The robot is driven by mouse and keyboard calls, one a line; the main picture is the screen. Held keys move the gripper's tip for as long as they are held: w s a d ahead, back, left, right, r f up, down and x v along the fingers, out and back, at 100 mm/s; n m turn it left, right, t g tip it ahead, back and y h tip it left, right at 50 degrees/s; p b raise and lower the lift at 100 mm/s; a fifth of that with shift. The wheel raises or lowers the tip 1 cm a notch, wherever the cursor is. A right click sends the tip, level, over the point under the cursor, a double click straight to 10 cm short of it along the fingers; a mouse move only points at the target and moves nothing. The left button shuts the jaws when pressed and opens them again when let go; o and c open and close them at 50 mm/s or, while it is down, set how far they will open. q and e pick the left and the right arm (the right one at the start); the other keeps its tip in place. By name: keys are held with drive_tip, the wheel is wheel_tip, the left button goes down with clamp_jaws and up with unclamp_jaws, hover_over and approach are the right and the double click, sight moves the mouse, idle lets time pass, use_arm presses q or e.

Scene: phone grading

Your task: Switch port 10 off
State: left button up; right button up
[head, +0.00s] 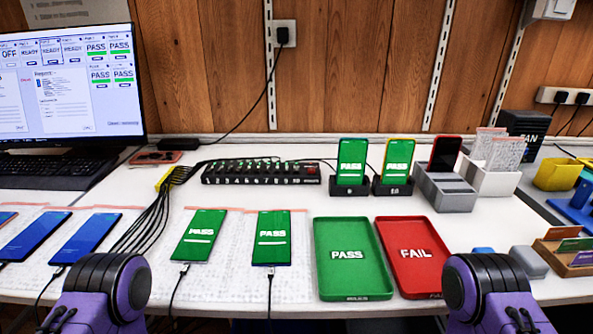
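A black powered hub (262,172) with a row of numbered ports lies across the back middle of the table. Its higher numbers are at the right end, and the number 10 (296,181) appears there. Small green lights show along its top; the state of each switch is too small to tell. A yellow-edged phone (398,158) showing a green PASS screen stands upright in a black dock (392,188), whose small label looks like 10. Purple and black parts of my two arms show at the bottom left and bottom right. No gripper fingers are visible.
Black cables (160,205) run from the hub's left side. Flat phones (272,238) lie in front of it. A green PASS tray (352,283) and a red FAIL tray (413,278) sit front centre. A monitor (70,85) shows port tiles, one OFF.

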use_arm(q)
clamp_jaws()
idle(1.8)
